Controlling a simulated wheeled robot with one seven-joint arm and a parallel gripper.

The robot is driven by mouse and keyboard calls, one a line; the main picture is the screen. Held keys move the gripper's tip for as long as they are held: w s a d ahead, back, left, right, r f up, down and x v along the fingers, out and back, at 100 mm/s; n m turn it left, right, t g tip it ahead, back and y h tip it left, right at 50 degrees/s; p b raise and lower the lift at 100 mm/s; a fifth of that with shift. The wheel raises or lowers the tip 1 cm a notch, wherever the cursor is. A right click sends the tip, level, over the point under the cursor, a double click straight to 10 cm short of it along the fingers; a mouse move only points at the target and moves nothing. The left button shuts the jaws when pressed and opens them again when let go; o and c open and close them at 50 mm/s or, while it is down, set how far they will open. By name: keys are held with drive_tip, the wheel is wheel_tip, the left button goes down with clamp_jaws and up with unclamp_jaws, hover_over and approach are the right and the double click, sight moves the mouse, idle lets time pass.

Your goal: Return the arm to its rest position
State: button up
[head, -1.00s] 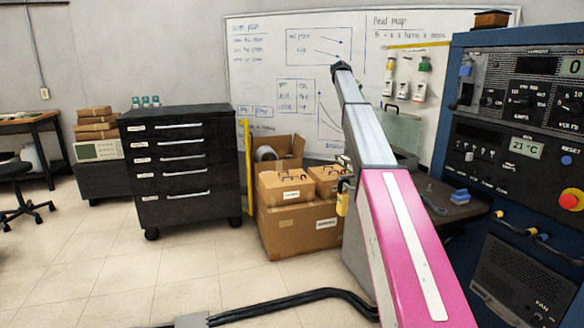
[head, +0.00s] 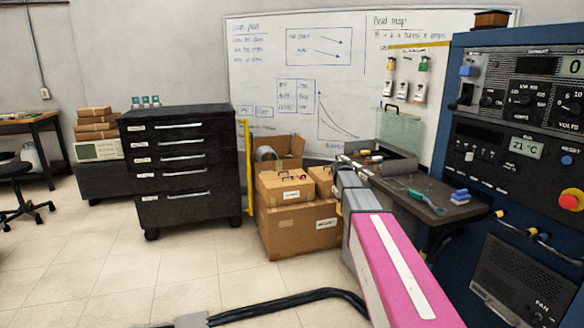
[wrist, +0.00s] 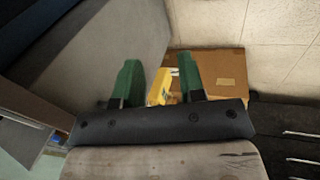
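My arm shows in the head view as a pink link (head: 385,262) with a grey link beyond it, over the gap between the cardboard boxes and the workbench. Its far end looks foreshortened, and I cannot make out the gripper there. In the wrist view my gripper (wrist: 157,68) has its two green fingers apart. A yellow object (wrist: 160,86) shows between them, with a cardboard box behind. It appears to lie beyond the fingers, and I see no grip on it.
Cardboard boxes (head: 298,231) stand left of my arm. A dark workbench (head: 440,204) with tools and an open case is to the right, beside a blue instrument rack (head: 520,150). A black drawer cabinet (head: 180,170) stands left. A black cable (head: 290,303) crosses the floor.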

drive_tip(key=s+a+f+m+y, duration=0.1)
drive_tip(key=s+f, duration=0.4)
drive_tip(key=s, duration=0.5)
drive_tip(key=s+a+f+g+y, duration=0.1)
drive_tip(key=s+f, duration=0.4)
drive_tip(key=s, duration=0.6)
drive_tip(key=s+a+f+m+y, duration=0.1)
drive_tip(key=s+a+f, duration=0.2)
drive_tip(key=s+f, duration=0.3)
drive_tip(key=s, duration=0.5)
drive_tip(key=shift+a+m, duration=0.25)
drive_tip(key=shift+m, duration=0.05)
drive_tip(key=shift+w, duration=0.1)
